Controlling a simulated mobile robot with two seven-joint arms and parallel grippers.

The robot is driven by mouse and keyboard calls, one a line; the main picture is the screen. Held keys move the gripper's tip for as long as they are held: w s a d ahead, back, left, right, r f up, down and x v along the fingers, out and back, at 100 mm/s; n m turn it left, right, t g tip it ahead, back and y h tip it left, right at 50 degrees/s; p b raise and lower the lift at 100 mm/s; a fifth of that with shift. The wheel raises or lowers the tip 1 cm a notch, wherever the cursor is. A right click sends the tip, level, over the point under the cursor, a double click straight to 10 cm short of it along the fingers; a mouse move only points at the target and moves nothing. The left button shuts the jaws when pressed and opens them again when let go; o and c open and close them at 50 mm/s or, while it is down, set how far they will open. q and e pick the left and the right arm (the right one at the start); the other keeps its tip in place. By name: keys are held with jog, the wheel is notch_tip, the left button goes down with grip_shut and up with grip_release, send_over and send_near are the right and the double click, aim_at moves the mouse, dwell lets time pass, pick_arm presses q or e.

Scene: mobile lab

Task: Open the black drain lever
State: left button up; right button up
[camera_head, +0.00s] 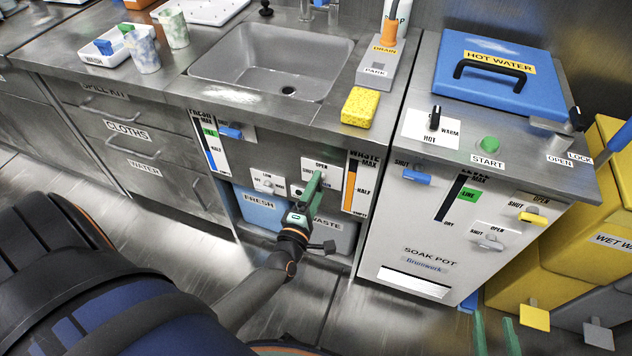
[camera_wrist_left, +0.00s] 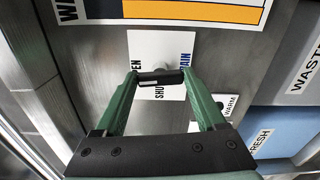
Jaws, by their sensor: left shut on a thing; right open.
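The black drain lever (camera_wrist_left: 160,77) shows in the left wrist view on a white plate (camera_wrist_left: 150,50) lettered OPEN, SHUT and DRAIN. My left gripper (camera_wrist_left: 160,80) is shut on it, with one green fingertip at each side. The lever lies across that picture. In the head view my left gripper (camera_head: 314,182) is at the same white plate (camera_head: 326,167) on the sink cabinet's front; its fingers hide most of the lever. My right gripper (camera_head: 495,338) is open and empty at the bottom edge of the head view, apart from the cabinets.
Left of the plate is a LOW/WARM lever (camera_head: 265,184). The orange WASTE gauge (camera_head: 356,182) is right of it. Below are the blue FRESH tank (camera_head: 260,215) and grey WASTE tank (camera_head: 338,240). The soak pot cabinet (camera_head: 420,230) stands to the right. The sink (camera_head: 270,60) is above.

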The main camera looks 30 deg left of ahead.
dwell(0.3)
pick_arm(q)
jog(key=o, duration=1.3)
jog(key=shift+s, duration=0.15)
